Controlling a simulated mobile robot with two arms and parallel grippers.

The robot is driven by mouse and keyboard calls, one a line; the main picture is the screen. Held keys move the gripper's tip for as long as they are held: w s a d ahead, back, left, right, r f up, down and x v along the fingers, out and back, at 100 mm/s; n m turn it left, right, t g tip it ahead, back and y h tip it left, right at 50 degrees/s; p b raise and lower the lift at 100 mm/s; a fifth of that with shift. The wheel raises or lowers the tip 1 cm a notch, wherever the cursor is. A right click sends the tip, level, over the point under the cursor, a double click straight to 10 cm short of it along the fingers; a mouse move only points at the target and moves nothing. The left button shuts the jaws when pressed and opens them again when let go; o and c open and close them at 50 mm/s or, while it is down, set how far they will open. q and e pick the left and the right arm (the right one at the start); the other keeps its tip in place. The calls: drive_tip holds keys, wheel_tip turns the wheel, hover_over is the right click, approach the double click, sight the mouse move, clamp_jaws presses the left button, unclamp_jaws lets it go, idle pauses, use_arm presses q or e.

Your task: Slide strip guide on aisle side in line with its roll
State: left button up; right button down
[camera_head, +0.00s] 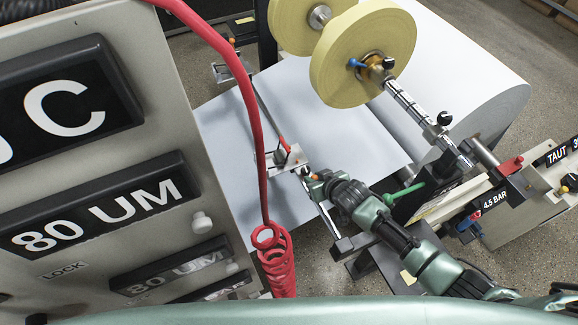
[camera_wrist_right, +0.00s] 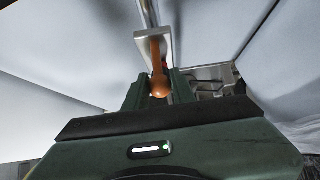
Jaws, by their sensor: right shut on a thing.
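The aisle-side strip guide (camera_head: 287,159) is a small metal plate on a thin rod, above the white paper in the head view. An orange knob (camera_wrist_right: 158,75) on the guide sits between my right gripper's fingers (camera_wrist_right: 158,88) in the wrist view. In the head view my right gripper (camera_head: 312,178) reaches in from the lower right and is shut on this knob. The near yellow roll (camera_head: 340,72) hangs on a shaft above and to the right of the guide. My left gripper is not in view.
A second yellow roll (camera_head: 290,22) and another guide (camera_head: 228,72) are farther back. A red hose (camera_head: 253,130) hangs in front of the paper web (camera_head: 225,135). A grey control panel (camera_head: 150,95) fills the left. A pressure unit (camera_head: 495,200) stands at right.

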sight(305, 168)
drive_tip(key=shift+w+a+b, duration=0.3)
drive_tip(key=shift+w+b, duration=0.05)
drive_tip(key=shift+w, duration=0.35)
drive_tip(key=shift+w+a+b, duration=0.3)
drive_tip(key=shift+w, duration=0.6)
drive_tip(key=c, duration=1.2)
unclamp_jaws()
drive_tip(key=shift+w+a, duration=0.1)
drive_tip(key=shift+o, duration=0.2)
drive_tip(key=p+v, duration=0.4)
drive_tip(key=p, duration=0.1)
drive_tip(key=shift+r, duration=0.25)
drive_tip(key=shift+s+d+r, duration=0.25)
drive_tip(key=shift+s, duration=0.25)
drive_tip(key=v, duration=0.6)
drive_tip(key=shift+s+r, duration=0.2)
drive_tip(key=shift+r, duration=0.1)
drive_tip(key=shift+s, duration=0.1)
